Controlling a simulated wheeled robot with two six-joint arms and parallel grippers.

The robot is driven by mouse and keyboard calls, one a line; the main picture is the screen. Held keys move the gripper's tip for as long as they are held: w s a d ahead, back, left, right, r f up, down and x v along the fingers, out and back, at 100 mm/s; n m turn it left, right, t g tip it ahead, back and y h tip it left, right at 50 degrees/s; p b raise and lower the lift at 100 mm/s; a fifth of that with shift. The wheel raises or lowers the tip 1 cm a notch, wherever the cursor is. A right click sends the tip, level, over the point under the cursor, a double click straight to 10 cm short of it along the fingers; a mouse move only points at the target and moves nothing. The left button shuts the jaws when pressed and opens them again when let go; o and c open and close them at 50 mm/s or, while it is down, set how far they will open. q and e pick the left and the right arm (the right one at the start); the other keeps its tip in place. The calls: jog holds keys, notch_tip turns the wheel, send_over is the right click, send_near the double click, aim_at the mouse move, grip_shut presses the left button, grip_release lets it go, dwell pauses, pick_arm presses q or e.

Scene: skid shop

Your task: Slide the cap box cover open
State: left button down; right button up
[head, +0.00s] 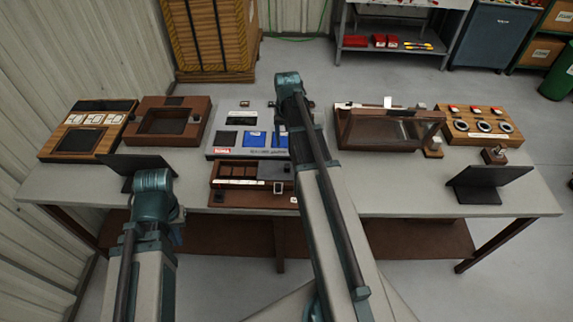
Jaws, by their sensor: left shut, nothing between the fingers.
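A dark brown box (228,196), which I take to be the cap box, lies near the front middle of the table. Its upper part shows several small dark compartments on the left and a grey flat cover (272,170) on the right.
The table (370,200) also bears a grey panel with blue squares (222,153) behind the box, a brown frame (140,127), a clear-fronted case (385,143) and a board with rings (500,137). Dark stands (485,182) are near the front edge.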

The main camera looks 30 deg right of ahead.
aim_at(287, 166)
notch_tip(287, 166, down, 12)
jog(key=b, duration=1.1)
jog(key=shift+f+b, duration=0.25)
jog(key=shift+b, duration=0.15)
grip_shut()
dwell(0.5)
